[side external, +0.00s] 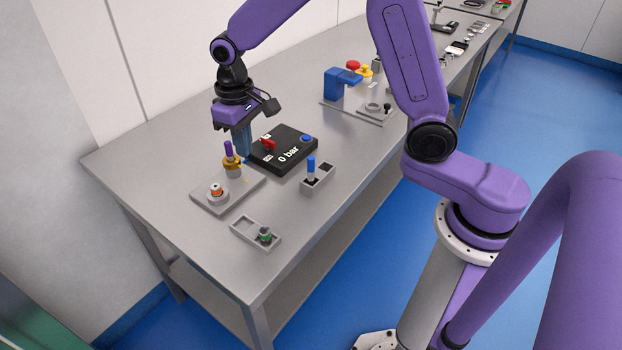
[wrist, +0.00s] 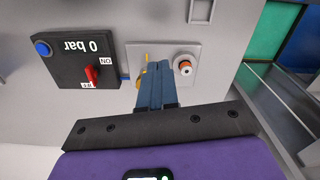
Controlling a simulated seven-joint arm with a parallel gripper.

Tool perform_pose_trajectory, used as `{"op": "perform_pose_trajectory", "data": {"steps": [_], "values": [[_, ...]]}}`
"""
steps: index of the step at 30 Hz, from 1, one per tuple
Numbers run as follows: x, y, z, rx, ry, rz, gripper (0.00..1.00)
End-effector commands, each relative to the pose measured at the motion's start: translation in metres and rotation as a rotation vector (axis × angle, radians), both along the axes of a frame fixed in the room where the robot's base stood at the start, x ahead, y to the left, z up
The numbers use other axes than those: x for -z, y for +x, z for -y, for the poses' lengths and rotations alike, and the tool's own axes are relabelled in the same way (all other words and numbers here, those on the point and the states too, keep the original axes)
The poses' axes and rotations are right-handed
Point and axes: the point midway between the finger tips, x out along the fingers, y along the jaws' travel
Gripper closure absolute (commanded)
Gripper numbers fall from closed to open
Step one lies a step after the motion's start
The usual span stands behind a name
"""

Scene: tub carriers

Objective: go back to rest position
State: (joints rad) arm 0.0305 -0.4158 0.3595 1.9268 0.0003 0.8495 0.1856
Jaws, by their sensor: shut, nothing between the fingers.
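My gripper (side external: 242,143) is purple with blue-grey fingers and is over the far left part of the steel table. It is shut and empty. In the side view it hangs just behind the brass piece with a purple top (side external: 229,152) and the black "0 bar" box (side external: 284,150). In the wrist view the fingertips (wrist: 158,70) are together and cover part of the grey plate (wrist: 134,48) and most of the brass piece. The box (wrist: 85,62) with its red switch (wrist: 92,75) lies to their left, and the orange-ringed piece (wrist: 184,65) to their right.
A grey holder (side external: 317,180) with a blue-topped piece stands right of the box. A small tray (side external: 243,229) with a green piece lies near the front edge. A blue fixture (side external: 341,84) with red and yellow parts stands farther right. Bare table surrounds these.

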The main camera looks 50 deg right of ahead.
Motion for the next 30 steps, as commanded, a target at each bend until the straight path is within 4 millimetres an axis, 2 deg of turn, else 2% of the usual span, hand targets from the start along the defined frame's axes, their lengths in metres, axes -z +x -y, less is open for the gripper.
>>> {"op": "perform_pose_trajectory", "data": {"steps": [6,14,20,30], "values": [[-0.018,-0.048,-0.004,-0.163,0.002,0.006,1.0],[-0.033,-0.11,0.002,-0.354,0.006,0.011,1.0],[-0.04,-0.161,0.014,-0.502,0.008,0.013,1.0],[-0.045,-0.246,0.049,-0.75,0.014,0.02,1.0]]}}
